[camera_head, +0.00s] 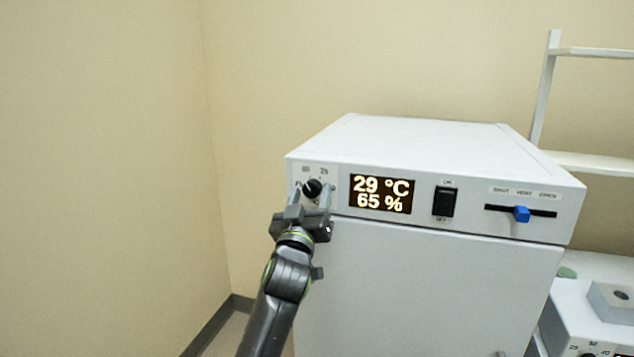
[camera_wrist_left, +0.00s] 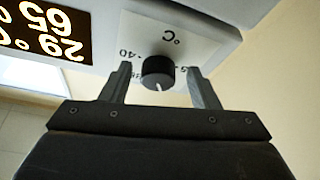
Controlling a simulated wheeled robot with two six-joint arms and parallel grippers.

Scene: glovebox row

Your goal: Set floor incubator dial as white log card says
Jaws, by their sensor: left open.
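The floor incubator (camera_head: 420,140) is a white box with a front control panel. Its black dial (camera_head: 312,188) sits at the panel's left end, on a small scale plate marked °C; the dial also shows in the left wrist view (camera_wrist_left: 158,72). A white pointer line shows on the dial in the wrist view. The display (camera_head: 382,194) reads 29 °C and 65 %. My left gripper (camera_head: 311,197) is open, with a finger on each side of the dial and visible gaps beside it in the wrist view (camera_wrist_left: 160,88). No white log card is in view. My right gripper is not in view.
A second white device (camera_head: 590,270) stands at the lower right, below a white shelf rack (camera_head: 545,95). A bare wall is at the left.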

